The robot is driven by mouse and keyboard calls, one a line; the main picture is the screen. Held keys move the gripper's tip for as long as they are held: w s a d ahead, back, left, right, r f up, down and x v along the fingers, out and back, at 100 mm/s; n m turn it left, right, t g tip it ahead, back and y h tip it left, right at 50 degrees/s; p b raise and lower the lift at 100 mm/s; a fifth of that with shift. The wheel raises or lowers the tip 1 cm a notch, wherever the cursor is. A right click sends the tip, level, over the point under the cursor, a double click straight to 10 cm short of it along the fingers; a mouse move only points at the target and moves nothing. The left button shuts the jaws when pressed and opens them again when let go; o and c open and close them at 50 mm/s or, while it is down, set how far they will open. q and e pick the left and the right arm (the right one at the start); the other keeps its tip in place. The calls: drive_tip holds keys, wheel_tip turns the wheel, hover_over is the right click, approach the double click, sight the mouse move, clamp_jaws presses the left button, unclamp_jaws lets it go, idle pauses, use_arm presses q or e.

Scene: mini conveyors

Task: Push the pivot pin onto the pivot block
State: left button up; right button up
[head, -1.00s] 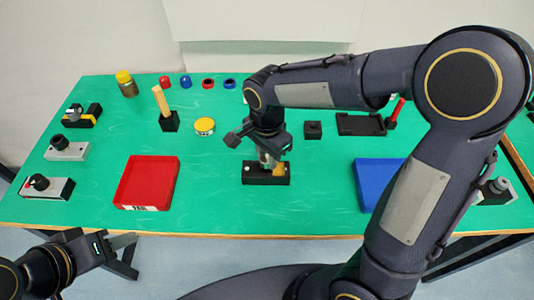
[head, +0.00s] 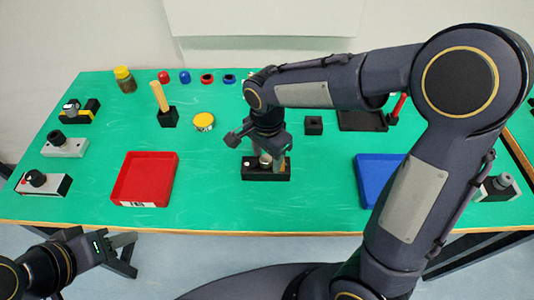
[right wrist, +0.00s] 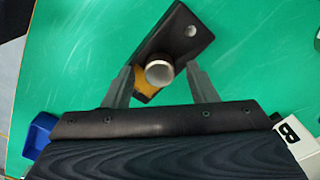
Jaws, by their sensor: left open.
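The pivot block is a long black block (head: 266,176) at the table's middle front; in the right wrist view (right wrist: 186,38) it lies at a slant, with a hole at one end. The pivot pin, a short grey cylinder with a pale round top (right wrist: 159,73), stands over its other end beside a yellow part (right wrist: 147,88). Whether the pin is fully seated cannot be told. My right gripper (right wrist: 160,68) is open, one finger on each side of the pin with visible gaps; in the head view (head: 267,160) it is low over the block. My left gripper (head: 130,255) is open and empty off the table's front edge.
A red tray (head: 122,190) lies left of the block and a blue tray (head: 367,186) lies right. A yellow-lidded disc (head: 203,121), a black holder with a wooden stick (head: 168,117) and a small black block (head: 313,125) stand behind. Green table is clear around the block.

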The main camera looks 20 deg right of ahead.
sight(267, 158)
wheel_tip(267, 158, up, 8)
drive_tip(key=shift+f, duration=0.1)
idle(0.5)
idle(0.4)
drive_tip(key=s+d+n+t+y, duration=0.2)
drive_tip(key=s+d+n, duration=0.2)
drive_tip(key=s, duration=0.4)
drive_tip(key=s+d+n+t+y, duration=0.1)
drive_tip(key=s+d+n+t, duration=0.2)
drive_tip(key=s+d+n, duration=0.2)
drive_tip(key=s+n, duration=0.1)
drive_tip(key=s, duration=0.2)
drive_tip(key=shift+s+f+n+t+y, duration=0.2)
drive_tip(key=shift+n+t+y, duration=0.1)
drive_tip(key=shift+y, duration=0.1)
drive_tip(key=shift+c, duration=0.4)
